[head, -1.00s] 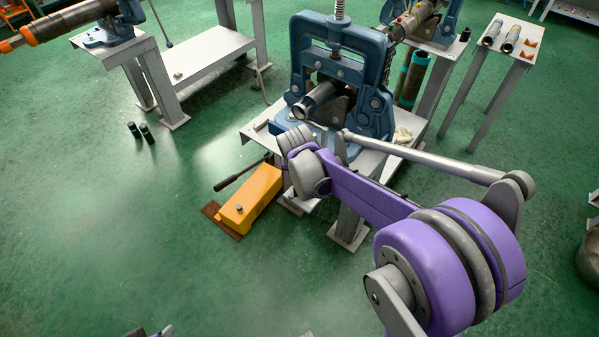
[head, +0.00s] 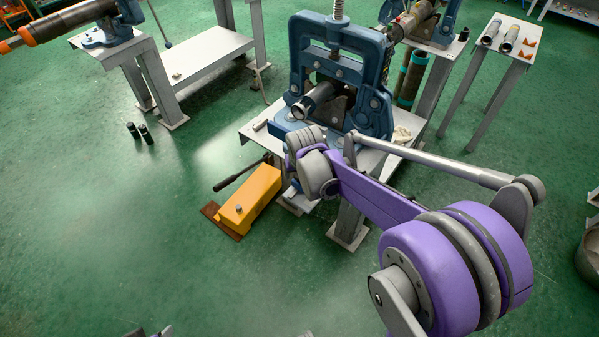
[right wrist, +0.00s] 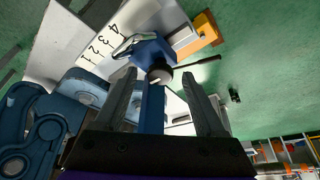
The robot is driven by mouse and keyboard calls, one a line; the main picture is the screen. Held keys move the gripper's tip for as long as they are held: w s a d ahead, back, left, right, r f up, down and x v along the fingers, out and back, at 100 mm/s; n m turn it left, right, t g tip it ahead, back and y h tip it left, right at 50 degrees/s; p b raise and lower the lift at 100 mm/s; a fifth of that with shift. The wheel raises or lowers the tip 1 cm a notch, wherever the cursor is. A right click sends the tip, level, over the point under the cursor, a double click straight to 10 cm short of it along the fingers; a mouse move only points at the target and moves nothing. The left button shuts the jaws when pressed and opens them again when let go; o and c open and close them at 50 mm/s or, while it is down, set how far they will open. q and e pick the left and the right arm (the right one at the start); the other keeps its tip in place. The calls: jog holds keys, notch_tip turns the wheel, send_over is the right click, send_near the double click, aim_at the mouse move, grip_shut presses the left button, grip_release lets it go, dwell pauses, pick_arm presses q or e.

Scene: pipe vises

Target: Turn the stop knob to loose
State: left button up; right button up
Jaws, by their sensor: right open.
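The stop knob (right wrist: 159,73) is a small dark round knob below a blue block (right wrist: 148,52) in the right wrist view. My right gripper (right wrist: 165,84) is open, with one finger on each side of a blue bar (right wrist: 153,108) and the knob near the fingertips. I see no clear contact with the knob. A white scale plate (right wrist: 104,45) with printed numbers lies beside the block. In the head view my right wrist hides the knob and the fingers, in front of the blue pipe vise (head: 378,110). My left gripper does not show clearly.
A grey pipe (head: 317,101) sits in the vise on a metal bench (head: 262,132). An orange box with a dark lever (head: 250,200) is on the floor left of the bench. A small table (head: 513,50) stands at the back right.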

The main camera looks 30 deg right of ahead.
jog(key=p+v, duration=0.1)
jog(key=v, duration=0.9)
jog(key=shift+s+r, duration=0.25)
jog(key=shift+r, duration=0.1)
jog(key=shift+a, duration=0.1)
